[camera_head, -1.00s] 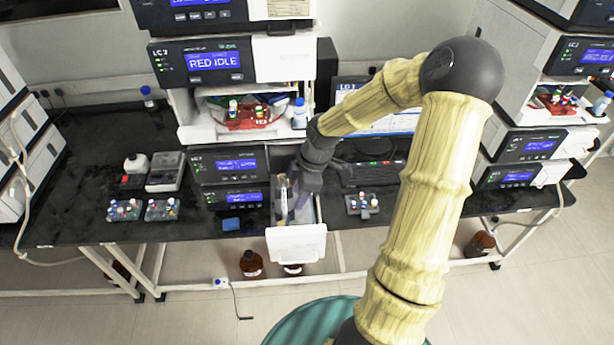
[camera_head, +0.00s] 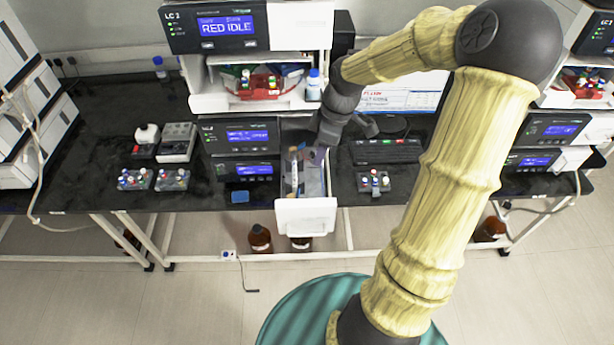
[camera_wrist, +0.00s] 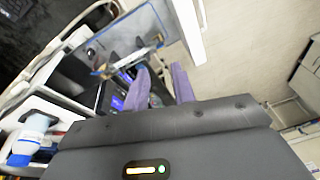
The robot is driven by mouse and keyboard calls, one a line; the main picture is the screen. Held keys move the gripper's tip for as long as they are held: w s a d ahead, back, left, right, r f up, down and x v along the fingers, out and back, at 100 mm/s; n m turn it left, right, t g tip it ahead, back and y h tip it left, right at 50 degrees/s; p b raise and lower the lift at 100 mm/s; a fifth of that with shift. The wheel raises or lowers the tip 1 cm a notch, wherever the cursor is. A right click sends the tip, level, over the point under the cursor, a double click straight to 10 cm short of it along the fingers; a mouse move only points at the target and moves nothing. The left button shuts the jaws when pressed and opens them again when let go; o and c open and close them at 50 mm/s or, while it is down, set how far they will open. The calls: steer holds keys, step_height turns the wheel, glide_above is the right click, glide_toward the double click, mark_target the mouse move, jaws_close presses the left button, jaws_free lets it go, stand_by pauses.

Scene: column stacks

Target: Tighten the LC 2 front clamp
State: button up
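The LC 2 stack stands at the middle of the bench, with its display (camera_head: 226,25) reading RED IDLE. Its lower column drawer (camera_head: 305,218) is pulled out, white front facing me. A slim column (camera_head: 293,172) lies lengthwise inside; in the wrist view a column with brass-coloured fittings (camera_wrist: 128,61) lies against a blue-grey panel. The front clamp is too small to tell clearly. My gripper (camera_head: 316,157) is over the right side of the open drawer. In the wrist view its two purple fingers (camera_wrist: 162,82) stand apart, with nothing visible held between them.
A blue-capped bottle (camera_head: 314,86) and a red tray (camera_head: 258,88) stand in the bay above. A keyboard (camera_head: 388,151) and a vial rack (camera_head: 374,182) are right of the drawer.

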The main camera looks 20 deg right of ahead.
mark_target(299, 191)
steer(key=m+b, duration=0.2)
steer(key=m, duration=0.3)
steer(key=m+b, duration=0.3)
steer(key=m, duration=0.2)
steer(key=r+m+b, duration=0.1)
steer(key=m+b, duration=0.2)
steer(key=m, duration=0.2)
steer(key=shift+w+a+r+t, duration=0.1)
steer(key=shift+w+a+t, duration=0.05)
steer(key=shift+a+t, duration=0.15)
steer(key=p+x, duration=0.2)
steer(key=x, duration=1.5)
steer(key=shift+a+f, duration=0.2)
steer(key=shift+f, duration=0.05)
jaws_close()
